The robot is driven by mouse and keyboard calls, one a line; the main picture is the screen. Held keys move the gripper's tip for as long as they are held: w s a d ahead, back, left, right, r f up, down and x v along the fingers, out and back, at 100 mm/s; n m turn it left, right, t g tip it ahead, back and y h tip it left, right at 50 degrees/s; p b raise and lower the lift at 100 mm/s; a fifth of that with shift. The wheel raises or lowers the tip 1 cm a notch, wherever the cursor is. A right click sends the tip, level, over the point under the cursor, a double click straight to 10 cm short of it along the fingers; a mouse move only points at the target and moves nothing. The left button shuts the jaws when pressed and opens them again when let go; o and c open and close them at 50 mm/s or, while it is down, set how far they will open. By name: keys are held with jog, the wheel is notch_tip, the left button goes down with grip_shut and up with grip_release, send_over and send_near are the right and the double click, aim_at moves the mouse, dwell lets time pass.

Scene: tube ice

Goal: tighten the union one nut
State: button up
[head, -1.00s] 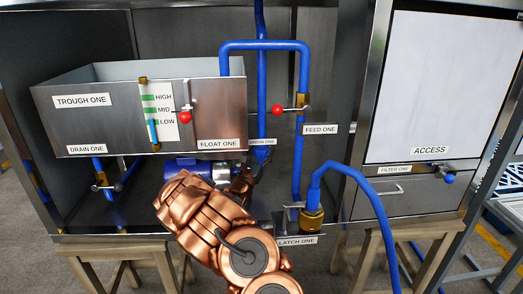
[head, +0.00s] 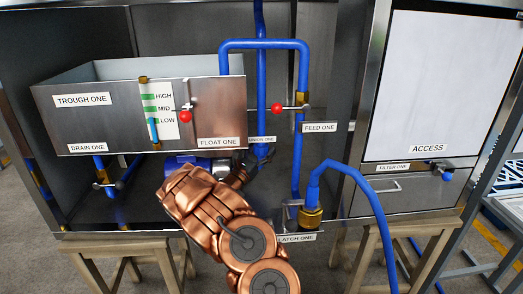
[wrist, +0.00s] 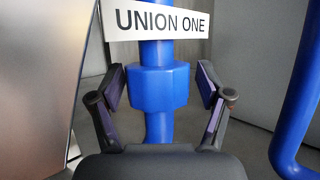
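The union one nut (wrist: 160,88) is a blue hexagonal collar on a vertical blue pipe, seen in the middle of the wrist view. The white UNION ONE label (wrist: 162,20) hangs just above it. My gripper (wrist: 160,84) is open, with one finger on each side of the nut and a visible gap on both sides. How deep the nut sits between the fingers is hard to tell. In the head view my gripper (head: 258,161) is at the lower part of the middle blue pipe (head: 262,90), below a small, partly readable label; the nut is hard to make out there.
The steel trough (head: 70,120) stands left of the pipe. The feed pipe (head: 298,160) with its red-knobbed valve (head: 277,109) runs on the right. A brass fitting (head: 311,217) with a blue hose sits lower right. In the wrist view another blue pipe (wrist: 302,100) is at right.

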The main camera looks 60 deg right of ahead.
dwell(0.3)
jog(key=a, duration=1)
jog(key=w+a+f, duration=0.1)
jog(key=a, duration=0.3)
jog(key=shift+a, duration=0.4)
